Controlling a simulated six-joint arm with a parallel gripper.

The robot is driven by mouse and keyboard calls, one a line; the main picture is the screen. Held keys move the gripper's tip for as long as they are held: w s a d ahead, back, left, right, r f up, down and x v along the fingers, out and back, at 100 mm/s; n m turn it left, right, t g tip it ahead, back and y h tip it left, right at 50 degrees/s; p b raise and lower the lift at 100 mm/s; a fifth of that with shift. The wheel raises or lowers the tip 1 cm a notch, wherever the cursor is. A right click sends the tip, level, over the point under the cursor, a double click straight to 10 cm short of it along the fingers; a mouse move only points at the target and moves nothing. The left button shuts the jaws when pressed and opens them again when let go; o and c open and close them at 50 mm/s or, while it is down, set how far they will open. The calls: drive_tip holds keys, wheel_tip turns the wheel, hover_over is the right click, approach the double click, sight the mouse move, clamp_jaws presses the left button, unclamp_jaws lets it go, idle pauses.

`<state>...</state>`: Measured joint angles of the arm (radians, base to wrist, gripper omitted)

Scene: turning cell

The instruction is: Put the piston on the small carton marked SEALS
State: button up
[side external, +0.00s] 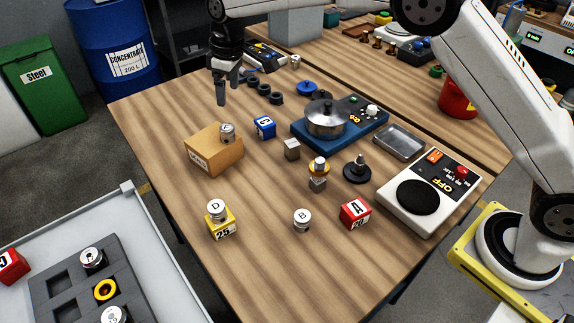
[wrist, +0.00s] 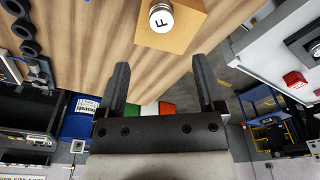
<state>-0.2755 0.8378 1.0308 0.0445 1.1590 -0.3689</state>
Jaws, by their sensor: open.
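The small brown carton (side external: 208,150) stands on the left of the wooden table, with a label on its front face that is too small to read surely. A silver piston (side external: 227,133) with a white top stands upright on the carton's top, near its far right edge. In the wrist view the piston (wrist: 161,18) shows the letter F on its top, and the carton (wrist: 188,30) is under it at the top edge. My gripper (side external: 226,98) is open and empty, above and behind the carton, apart from the piston. It also shows in the wrist view (wrist: 161,84).
Piston D (side external: 216,209) stands on a yellow block (side external: 221,228); piston B (side external: 302,219) stands on the table. A blue block (side external: 264,127), a metal cube (side external: 292,149) and a hotplate with a pot (side external: 328,120) are right of the carton.

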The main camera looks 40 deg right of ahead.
drive_tip(key=s+d+f+m, duration=0.2)
drive_tip(key=s+d, duration=0.3)
drive_tip(key=s, duration=0.5)
drive_tip(key=s+d+f+m+t, duration=0.1)
drive_tip(key=s+d+f+m, duration=0.1)
drive_tip(key=s+d, duration=0.4)
drive_tip(key=s+d+f+m, duration=0.3)
drive_tip(key=s+d, duration=0.3)
drive_tip(key=s, duration=0.8)
drive_tip(key=shift+s+d+h, duration=0.15)
drive_tip(key=shift+s+h, duration=0.1)
drive_tip(key=shift+h, duration=0.15)
